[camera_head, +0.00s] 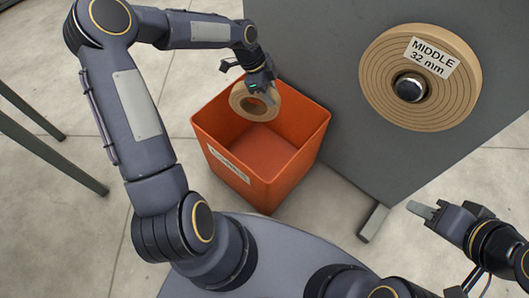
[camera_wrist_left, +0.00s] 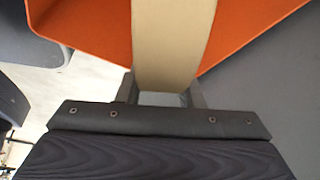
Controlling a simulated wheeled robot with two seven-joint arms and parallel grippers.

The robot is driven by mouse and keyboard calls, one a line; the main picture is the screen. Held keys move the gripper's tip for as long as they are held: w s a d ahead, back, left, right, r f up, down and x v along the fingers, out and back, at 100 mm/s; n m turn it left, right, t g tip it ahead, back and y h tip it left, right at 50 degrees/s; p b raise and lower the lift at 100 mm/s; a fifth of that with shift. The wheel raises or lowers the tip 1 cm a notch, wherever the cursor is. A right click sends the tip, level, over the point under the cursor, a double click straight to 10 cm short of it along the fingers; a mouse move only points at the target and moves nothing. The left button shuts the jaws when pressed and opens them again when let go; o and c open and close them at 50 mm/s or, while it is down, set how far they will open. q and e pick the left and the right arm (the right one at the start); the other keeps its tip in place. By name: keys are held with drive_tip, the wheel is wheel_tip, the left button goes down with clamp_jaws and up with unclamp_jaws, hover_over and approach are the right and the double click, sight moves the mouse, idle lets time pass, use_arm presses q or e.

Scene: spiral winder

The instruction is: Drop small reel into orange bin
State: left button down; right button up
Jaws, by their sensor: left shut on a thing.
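The small reel (camera_head: 243,106) is a tan ring with a hole in its middle. My left gripper (camera_head: 262,86) is shut on its upper edge and holds it over the orange bin (camera_head: 211,143). In the left wrist view, the reel (camera_wrist_left: 172,40) is a tan band between the fingers of my left gripper (camera_wrist_left: 168,90), with the orange bin (camera_wrist_left: 100,22) behind it. The bin is open at the top, and the part of its floor that shows is empty. My right gripper (camera_head: 424,211) is at the lower right, away from the bin; its finger gap is unclear.
A grey upright panel (camera_head: 320,60) stands right beside the bin. A larger tan reel (camera_head: 375,80) labelled "MIDDLE 32 mm" hangs on it from a dark spindle (camera_head: 409,88). A grey foot (camera_head: 374,222) sticks out below the panel. Dark green legs (camera_head: 60,160) stand at the left.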

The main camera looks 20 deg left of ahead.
use_arm(q)
drive_tip(key=shift+f+b, duration=2.25)
drive_tip(key=shift+f, duration=0.7)
drive_tip(key=c, duration=0.9)
unclamp_jaws()
drive_tip(key=p+v, duration=0.3)
drive_tip(key=v, duration=0.3)
drive_tip(key=shift+a+r, duration=0.1)
drive_tip(key=shift+r, duration=0.3)
drive_tip(key=shift+a+r, duration=0.25)
drive_tip(key=shift+r, duration=0.25)
drive_tip(key=shift+s, duration=0.1)
